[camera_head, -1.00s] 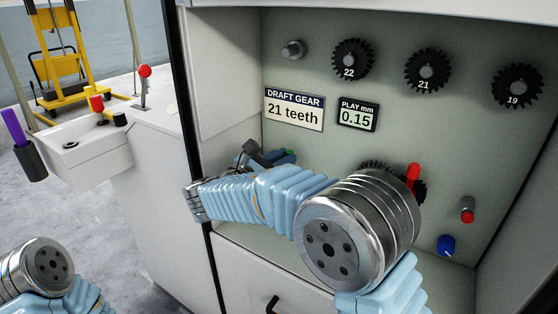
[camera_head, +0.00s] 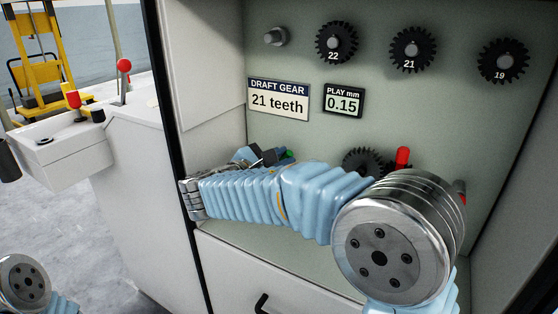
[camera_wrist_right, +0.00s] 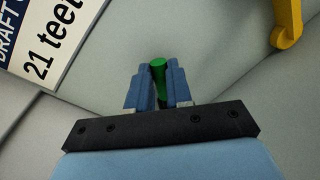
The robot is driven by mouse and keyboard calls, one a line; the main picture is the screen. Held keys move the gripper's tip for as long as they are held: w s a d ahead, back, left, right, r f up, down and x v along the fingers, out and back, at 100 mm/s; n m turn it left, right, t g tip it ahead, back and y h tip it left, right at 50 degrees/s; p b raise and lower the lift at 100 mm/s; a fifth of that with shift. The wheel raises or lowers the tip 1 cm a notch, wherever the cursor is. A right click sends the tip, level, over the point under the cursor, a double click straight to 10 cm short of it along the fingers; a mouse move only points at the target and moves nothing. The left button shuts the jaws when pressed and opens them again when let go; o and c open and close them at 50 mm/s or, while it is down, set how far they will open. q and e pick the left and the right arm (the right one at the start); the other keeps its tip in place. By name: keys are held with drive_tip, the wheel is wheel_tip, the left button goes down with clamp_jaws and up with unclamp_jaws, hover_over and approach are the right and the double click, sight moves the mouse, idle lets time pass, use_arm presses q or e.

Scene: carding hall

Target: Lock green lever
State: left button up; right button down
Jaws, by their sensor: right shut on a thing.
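The green lever (camera_wrist_right: 158,66) shows in the right wrist view as a rounded green end between two blue fingers. In the head view only a small green bit of the lever (camera_head: 289,154) shows beside the jaws; the rest is hidden. My right gripper (camera_wrist_right: 160,88) is shut on it. In the head view my right gripper (camera_head: 270,156) is inside the cabinet, low at the left, partly hidden by my own wrist. My left gripper is out of view; only part of my left arm shows at the lower left.
Gears marked 22 (camera_head: 336,42), 21 (camera_head: 412,50) and 19 (camera_head: 503,61) hang on the back panel. A red handle (camera_head: 402,157) stands beside a lower dark gear (camera_head: 360,160). A yellow part (camera_wrist_right: 287,24) is near the jaws. The cabinet's left wall (camera_head: 200,70) is close.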

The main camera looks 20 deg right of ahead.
drive_tip(key=c, duration=1)
unclamp_jaws()
drive_tip(key=shift+c, duration=0.2)
drive_tip(key=shift+a, duration=0.1)
drive_tip(key=v, duration=1.3)
drive_tip(key=shift+s+a, duration=0.2)
drive_tip(key=shift+a, duration=0.15)
drive_tip(key=w+d+f+m+h+b, duration=0.1)
drive_tip(key=w+d+f+h+b, duration=0.1)
drive_tip(key=w+d, duration=0.7)
drive_tip(key=d+f, duration=0.1)
drive_tip(key=d, duration=0.1)
drive_tip(key=shift+d+g, duration=0.25)
drive_tip(key=shift+g, duration=0.05)
